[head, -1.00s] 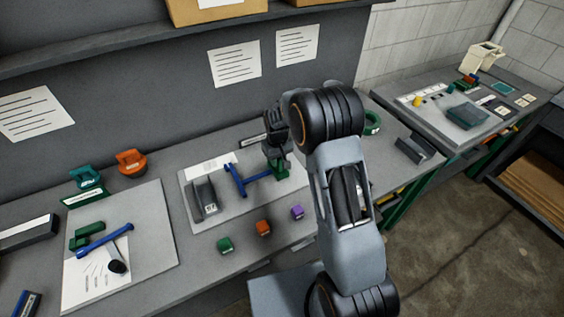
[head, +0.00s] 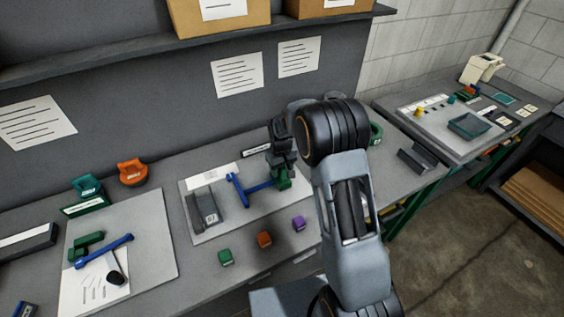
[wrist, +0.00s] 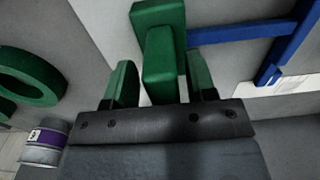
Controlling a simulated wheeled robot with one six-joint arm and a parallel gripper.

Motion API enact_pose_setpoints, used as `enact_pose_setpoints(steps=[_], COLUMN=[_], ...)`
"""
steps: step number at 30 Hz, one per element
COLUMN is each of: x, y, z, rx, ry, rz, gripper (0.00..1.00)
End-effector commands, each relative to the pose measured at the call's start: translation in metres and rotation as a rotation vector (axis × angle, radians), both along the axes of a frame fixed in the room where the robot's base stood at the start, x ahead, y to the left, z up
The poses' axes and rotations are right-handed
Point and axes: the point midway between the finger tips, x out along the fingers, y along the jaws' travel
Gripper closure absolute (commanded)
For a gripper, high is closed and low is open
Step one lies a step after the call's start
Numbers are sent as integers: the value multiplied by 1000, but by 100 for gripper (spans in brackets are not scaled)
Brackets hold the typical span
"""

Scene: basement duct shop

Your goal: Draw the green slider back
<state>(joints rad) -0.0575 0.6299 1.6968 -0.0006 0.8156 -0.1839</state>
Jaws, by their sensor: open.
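The green slider (head: 283,179) sits at the right end of a blue bar on the pale board, below my gripper (head: 282,166). In the wrist view the slider (wrist: 160,50) is a green block with an upright part reaching between the two green-padded fingers. My gripper (wrist: 161,82) is open, with one finger on each side of that part. Gaps show at both sides, so it is not clamped. The blue bar (wrist: 237,28) runs right from the slider to a blue crosspiece. My wrist and gripper partly hide the slider in the head view.
A grey block (head: 205,208) stands left on the same board. Green (head: 225,257), orange (head: 264,240) and purple (head: 298,223) cubes lie in front. A green ring (wrist: 28,82) and a purple-banded can (wrist: 42,140) are left in the wrist view.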

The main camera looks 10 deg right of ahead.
Motion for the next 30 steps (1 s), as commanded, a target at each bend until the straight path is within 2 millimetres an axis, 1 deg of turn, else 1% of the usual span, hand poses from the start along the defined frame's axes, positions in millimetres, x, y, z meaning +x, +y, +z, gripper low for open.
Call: enact_pose_setpoints(steps=[5, 12, 18, 21, 24, 30], x=[1, 1, 1, 1, 1, 0], y=[0, -1, -1, -1, -1, -1], z=[22, 72, 107, 120, 129, 136], rx=[0, 0, 0, 0, 0, 0], ry=[-5, -6, -5, -4, -3, -2], rz=[-1, -2, -2, -2, -2, -2], gripper=[49, 49, 49, 49, 49, 49])
